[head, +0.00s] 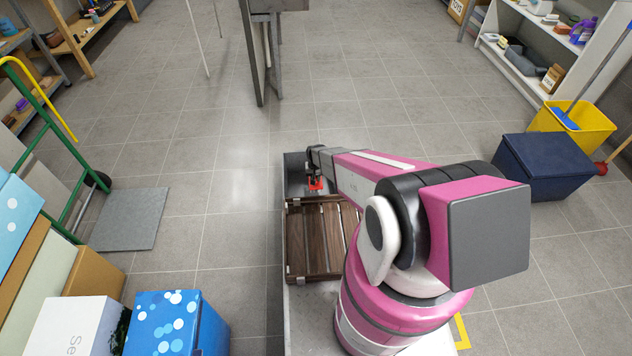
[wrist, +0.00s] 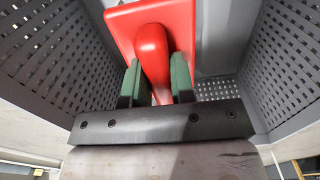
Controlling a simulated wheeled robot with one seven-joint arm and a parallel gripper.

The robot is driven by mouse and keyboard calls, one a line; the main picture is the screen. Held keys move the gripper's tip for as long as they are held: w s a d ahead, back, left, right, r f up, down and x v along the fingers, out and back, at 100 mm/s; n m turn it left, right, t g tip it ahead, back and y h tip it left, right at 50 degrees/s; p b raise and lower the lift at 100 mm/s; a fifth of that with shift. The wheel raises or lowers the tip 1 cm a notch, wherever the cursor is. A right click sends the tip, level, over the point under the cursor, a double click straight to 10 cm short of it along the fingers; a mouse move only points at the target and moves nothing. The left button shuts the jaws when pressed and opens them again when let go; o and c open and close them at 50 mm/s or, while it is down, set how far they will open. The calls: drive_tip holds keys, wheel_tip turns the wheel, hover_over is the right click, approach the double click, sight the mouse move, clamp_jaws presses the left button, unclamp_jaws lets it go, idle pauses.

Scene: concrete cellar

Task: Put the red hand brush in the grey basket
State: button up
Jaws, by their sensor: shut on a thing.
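The red hand brush (wrist: 152,50) is between the green-padded fingers of my gripper (wrist: 154,82) in the wrist view. The fingers are shut on its rounded handle. Perforated grey walls of the grey basket (wrist: 50,55) rise on both sides of the brush, so the brush is within the basket's walls. I cannot tell whether it touches the basket floor. In the head view a bit of the red brush (head: 316,184) shows below my gripper (head: 314,168), over the dark grey basket (head: 294,170). My arm hides the basket's right part.
A brown slatted wooden crate (head: 303,240) stands right in front of the basket. Boxes and a green hand truck (head: 70,150) are at the left. A dark blue box (head: 548,165) and a yellow bucket (head: 590,125) stand at the right. The tiled floor between is clear.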

drive_tip(key=w+f, duration=0.2)
drive_tip(key=w, duration=0.1)
drive_tip(key=shift+d, duration=0.35)
drive_tip(key=shift+s+f, duration=0.1)
drive_tip(key=shift+f, duration=1.8)
drive_tip(key=shift+f, duration=0.1)
drive_tip(key=o, duration=0.9)
